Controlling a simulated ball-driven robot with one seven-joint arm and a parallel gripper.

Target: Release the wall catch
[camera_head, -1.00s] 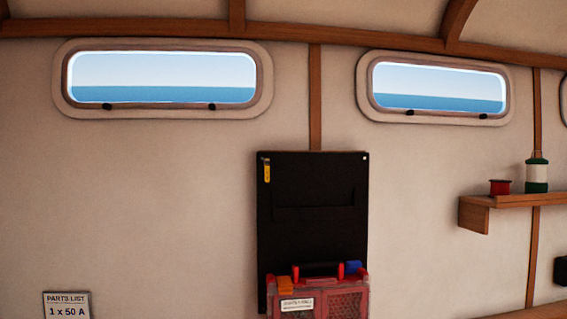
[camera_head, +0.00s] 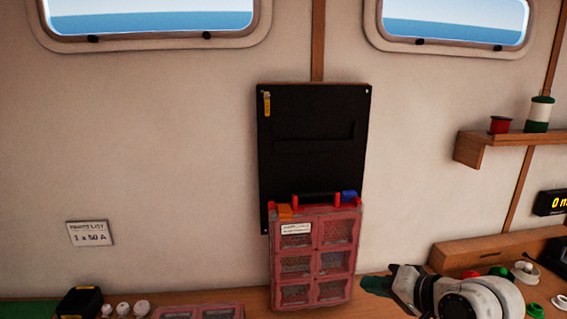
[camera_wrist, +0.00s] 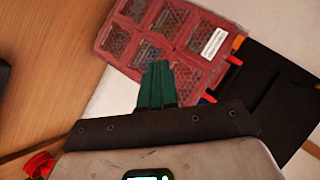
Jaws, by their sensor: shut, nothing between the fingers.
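A red case (camera_head: 316,240) with clear windowed compartments hangs upright against a black wall panel (camera_head: 307,165). An orange piece (camera_head: 285,211) and a blue piece (camera_head: 349,196) sit at its top corners, beside a dark handle with red ends. A small yellow piece (camera_head: 267,104) is at the panel's upper left. I cannot tell which piece is the wall catch. My gripper (camera_head: 372,284), with green fingers, is low, right of the case. In the wrist view, the shut, empty fingers (camera_wrist: 157,68) appear in front of the case (camera_wrist: 175,40); contact cannot be told.
A wooden bench runs along the bottom, with a black box (camera_head: 78,303), white jars and another red case (camera_head: 198,312) at left. Spools lie at right. The wall left of the panel is mostly clear.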

